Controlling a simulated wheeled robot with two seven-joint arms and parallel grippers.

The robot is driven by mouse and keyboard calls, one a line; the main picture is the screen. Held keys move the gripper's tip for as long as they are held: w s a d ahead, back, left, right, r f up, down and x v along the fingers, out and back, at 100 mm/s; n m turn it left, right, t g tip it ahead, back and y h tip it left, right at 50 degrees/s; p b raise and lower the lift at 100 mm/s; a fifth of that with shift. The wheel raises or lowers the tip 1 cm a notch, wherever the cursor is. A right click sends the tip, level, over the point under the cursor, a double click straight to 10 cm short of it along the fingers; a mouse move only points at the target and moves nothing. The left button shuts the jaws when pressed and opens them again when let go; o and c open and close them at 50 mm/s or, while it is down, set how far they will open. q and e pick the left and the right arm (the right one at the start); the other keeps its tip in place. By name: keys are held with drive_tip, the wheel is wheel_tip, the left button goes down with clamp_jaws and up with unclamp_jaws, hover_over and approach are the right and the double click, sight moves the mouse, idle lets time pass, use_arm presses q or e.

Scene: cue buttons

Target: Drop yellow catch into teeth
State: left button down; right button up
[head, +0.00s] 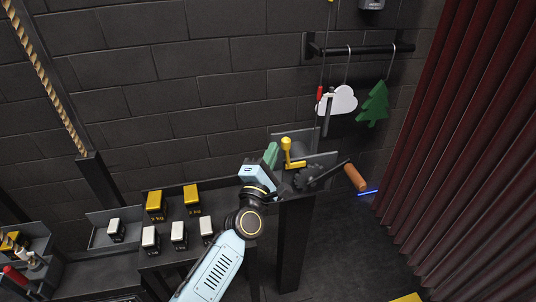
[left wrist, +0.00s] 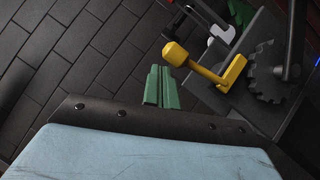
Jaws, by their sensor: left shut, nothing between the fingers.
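The yellow catch (head: 288,152) is a bent lever with a rounded knob, on the dark stand near the middle of the head view. In the left wrist view the catch (left wrist: 207,65) has its knob at the upper left and its arm at the right. The dark toothed wheel (head: 305,178) is just right of the catch; it also shows in the left wrist view (left wrist: 272,75), apart from the catch's arm as far as I can tell. My left gripper (head: 271,154) has green fingers, shut and empty, just left of the knob. My right gripper is not in view.
A crank with an orange-brown handle (head: 355,177) sticks out right of the wheel. A white cloud (head: 339,101) and green tree (head: 374,104) hang behind. Yellow-topped weights (head: 155,205) and white-topped blocks stand on a shelf at left. A red curtain (head: 470,150) closes the right side.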

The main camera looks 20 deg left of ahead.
use_arm(q)
drive_tip(key=shift+w+d+r, duration=0.25)
drive_tip(key=shift+d, duration=0.1)
drive_tip(key=shift+r, duration=0.15)
idle(0.3)
drive_tip(key=s+a, duration=0.3)
drive_tip(key=s, duration=0.9)
drive_tip(key=shift+s+a, duration=0.15)
drive_tip(key=shift+s, duration=0.2)
